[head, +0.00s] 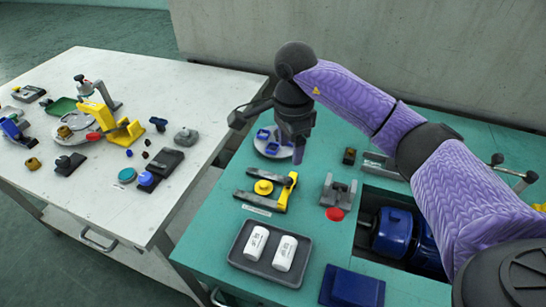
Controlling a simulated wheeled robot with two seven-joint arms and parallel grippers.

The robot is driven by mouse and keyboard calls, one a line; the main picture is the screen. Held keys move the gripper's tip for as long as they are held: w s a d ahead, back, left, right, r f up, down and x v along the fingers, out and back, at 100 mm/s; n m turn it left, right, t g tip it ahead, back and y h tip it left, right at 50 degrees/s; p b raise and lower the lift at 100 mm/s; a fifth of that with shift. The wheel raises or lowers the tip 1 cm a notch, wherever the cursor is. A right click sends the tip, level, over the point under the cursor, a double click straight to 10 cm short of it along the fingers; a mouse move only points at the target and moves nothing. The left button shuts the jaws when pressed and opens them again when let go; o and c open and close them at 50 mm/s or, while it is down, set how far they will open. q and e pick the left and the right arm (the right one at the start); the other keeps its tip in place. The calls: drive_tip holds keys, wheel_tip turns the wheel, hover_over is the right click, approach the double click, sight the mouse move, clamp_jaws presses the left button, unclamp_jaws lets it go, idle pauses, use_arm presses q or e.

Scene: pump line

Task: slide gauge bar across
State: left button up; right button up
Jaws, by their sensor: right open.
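My right gripper (297,150) points down over the teal bench, its jaws apart and nothing seen between them. Just below and left of it is a low fixture (268,189) with dark bars, a yellow end piece and a round yellow knob. A label strip lies along its front. I cannot tell for certain which piece is the gauge bar; one of the fixture's dark bars may be it. The gripper appears above and behind the yellow end piece, apart from it. My left gripper is not in view.
A round plate with blue parts (272,142) sits behind the gripper. A grey bracket (338,190) and red disc (335,214) stand right of the fixture. A dark tray (236,250) holds two white cylinders. A cutout holds a blue motor (394,232). A cluttered white table (180,88) stands left, across a gap.

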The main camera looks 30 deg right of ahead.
sight(289, 178)
drive_tip(key=f+b, duration=0.1)
drive_tip(key=f, duration=0.4)
drive_tip(key=f+b, duration=0.2)
drive_tip(key=f, duration=0.2)
drive_tip(key=shift+s+f, duration=0.2)
drive_tip(key=shift+f, duration=0.2)
drive_tip(key=shift+c, duration=0.4)
clamp_jaws()
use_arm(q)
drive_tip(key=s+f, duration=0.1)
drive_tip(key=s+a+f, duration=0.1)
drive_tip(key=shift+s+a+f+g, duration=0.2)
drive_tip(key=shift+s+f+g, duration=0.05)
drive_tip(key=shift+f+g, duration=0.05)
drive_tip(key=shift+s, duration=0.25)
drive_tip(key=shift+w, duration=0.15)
